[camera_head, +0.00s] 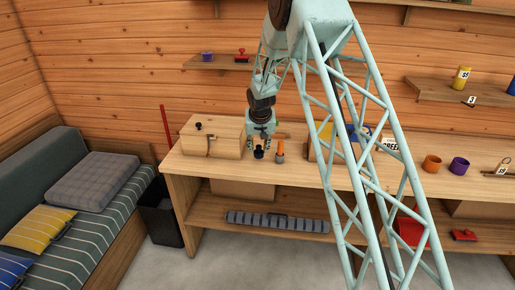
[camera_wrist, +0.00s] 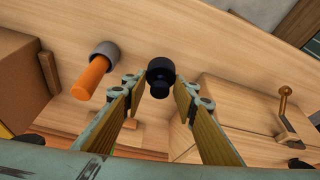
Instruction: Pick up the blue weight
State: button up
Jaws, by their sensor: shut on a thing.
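A small, very dark blue, near-black weight (camera_wrist: 160,73) with a round head and a narrower neck sits between the fingertips in the wrist view. My gripper (camera_wrist: 158,88) is shut on it, one finger on each side. In the head view my gripper (camera_head: 262,141) points down over the left part of the workbench, with the dark weight (camera_head: 259,153) at its tips. Whether the weight touches the bench top is hard to tell.
An orange-handled tool with a grey end (camera_wrist: 92,75) stands close beside the gripper. A wooden box (camera_head: 212,136) is to the left on the workbench (camera_head: 310,172). Orange (camera_head: 432,164) and purple (camera_head: 459,167) cups are at the right. My arm hides the middle of the bench.

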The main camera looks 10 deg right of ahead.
jog(key=s+d+r+b, duration=0.1)
jog(key=s, duration=1.2)
jog(key=shift+s+d+r, duration=0.2)
jog(key=shift+s+d, duration=0.05)
jog(key=shift+s, duration=0.05)
